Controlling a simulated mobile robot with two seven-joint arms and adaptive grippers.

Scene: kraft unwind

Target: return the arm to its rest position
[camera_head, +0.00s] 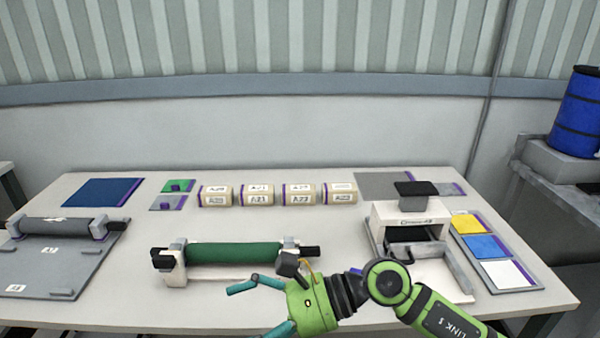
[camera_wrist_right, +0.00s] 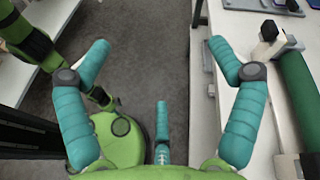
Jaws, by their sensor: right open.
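My right arm (camera_head: 440,310), green with black joints, reaches in from the lower right over the front of the table in the head view. My right gripper (camera_head: 252,311) has teal fingers and sits at the table's front edge, in front of the green roller. In the right wrist view my right gripper (camera_wrist_right: 158,52) has its fingers spread wide with nothing between them. Dark floor shows beyond the fingers. My left gripper is in neither view.
The green roller (camera_head: 235,253) lies on its stand just behind my right gripper. A white machine (camera_head: 405,215) stands close behind my right arm. A grey roller (camera_head: 58,226) lies at left. Several labelled tan rolls (camera_head: 259,195) line the back.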

